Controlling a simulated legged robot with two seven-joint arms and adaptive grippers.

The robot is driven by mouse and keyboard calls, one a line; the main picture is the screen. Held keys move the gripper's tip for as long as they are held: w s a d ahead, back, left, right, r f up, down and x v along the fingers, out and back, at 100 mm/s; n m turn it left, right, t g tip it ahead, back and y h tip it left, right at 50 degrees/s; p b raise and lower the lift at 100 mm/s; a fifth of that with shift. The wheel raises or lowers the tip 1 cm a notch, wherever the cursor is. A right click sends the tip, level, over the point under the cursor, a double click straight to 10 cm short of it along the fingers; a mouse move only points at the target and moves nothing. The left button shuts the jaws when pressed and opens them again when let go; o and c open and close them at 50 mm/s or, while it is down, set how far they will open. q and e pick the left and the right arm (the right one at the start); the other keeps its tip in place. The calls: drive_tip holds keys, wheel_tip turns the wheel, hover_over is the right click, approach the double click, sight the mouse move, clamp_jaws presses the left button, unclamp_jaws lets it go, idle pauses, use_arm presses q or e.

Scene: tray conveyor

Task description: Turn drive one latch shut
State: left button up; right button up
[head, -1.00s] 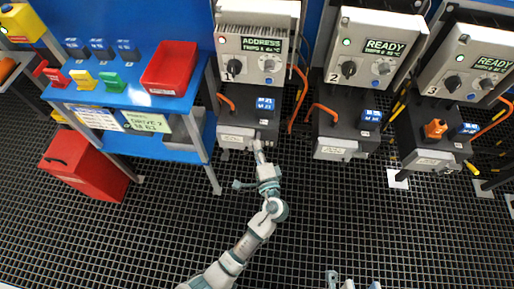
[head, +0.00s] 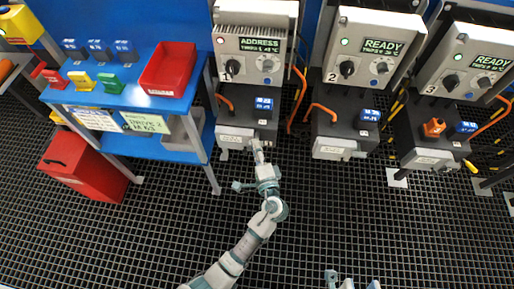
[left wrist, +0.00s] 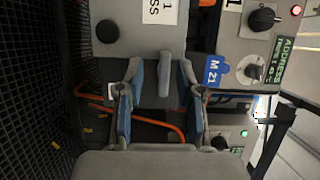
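Drive one (head: 248,48) is at the back, left of the other drives. Its red light is on and its display reads ADDRESS. The grey latch handle (left wrist: 165,75) on its lower box shows in the left wrist view as a short bar, lying along the direction of my fingers. My left gripper (left wrist: 160,92) is open, one finger on each side of the handle with gaps between. In the head view my left gripper (head: 257,150) is at the front of drive one's lower box, where it hides the latch. My right gripper (head: 353,284) is cut off by the bottom edge, and its fingers cannot be judged.
A blue M 21 tag (left wrist: 212,70) sits close beside the latch. An orange cable (left wrist: 160,122) runs behind my fingers. Drive two (head: 375,50) and drive three (head: 468,65) stand to the right. A blue bench (head: 135,90) with a red bin (head: 168,70) stands left.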

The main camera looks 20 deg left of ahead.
use_arm(q)
drive_tip(key=v, duration=1.2)
drive_tip(key=shift+d+f, duration=0.1)
